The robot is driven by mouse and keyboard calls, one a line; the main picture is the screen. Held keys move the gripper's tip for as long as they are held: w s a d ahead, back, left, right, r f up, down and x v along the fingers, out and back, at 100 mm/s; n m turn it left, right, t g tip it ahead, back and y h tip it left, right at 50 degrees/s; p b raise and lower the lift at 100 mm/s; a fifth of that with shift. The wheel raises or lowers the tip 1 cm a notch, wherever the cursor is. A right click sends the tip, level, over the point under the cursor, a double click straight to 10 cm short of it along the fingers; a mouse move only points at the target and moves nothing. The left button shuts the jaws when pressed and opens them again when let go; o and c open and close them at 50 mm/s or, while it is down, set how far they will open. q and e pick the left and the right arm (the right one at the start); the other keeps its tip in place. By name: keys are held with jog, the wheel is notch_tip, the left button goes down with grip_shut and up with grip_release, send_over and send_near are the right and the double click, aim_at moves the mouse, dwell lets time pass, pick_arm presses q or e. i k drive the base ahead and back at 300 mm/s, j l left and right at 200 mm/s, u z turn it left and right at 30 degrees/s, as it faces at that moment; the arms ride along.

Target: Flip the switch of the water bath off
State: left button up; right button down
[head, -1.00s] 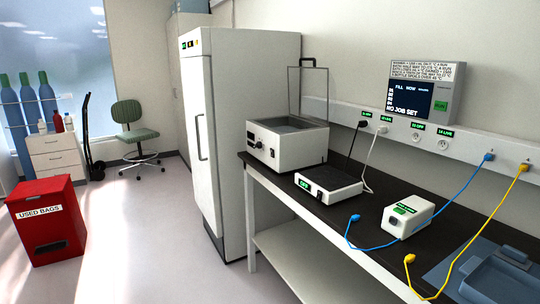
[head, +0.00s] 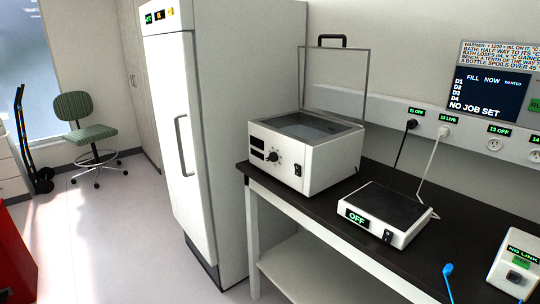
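The water bath (head: 322,167) is a white box on the left end of the black bench, with its clear lid (head: 336,80) raised. Its front carries dark displays, a round knob (head: 272,156) and a small black rocker switch (head: 298,170) near the right corner. I cannot tell which way the switch is set. Its displays look dark. Neither of my grippers is in view.
A flat black-topped device (head: 378,212) reading OFF stands right of the bath, with its own switch (head: 387,236). Black and white cables run from it up to wall sockets. A white NO LINK box (head: 515,265) and blue plug (head: 448,270) lie at right. A tall white fridge (head: 185,130) stands left; floor before the bench is clear.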

aim_at(298, 168)
jog(key=i+j+z, duration=0.1)
jog(key=i+j, duration=0.5)
jog(key=i+j+z, duration=0.1)
jog(key=i+j, duration=0.5)
jog(key=j, duration=0.25)
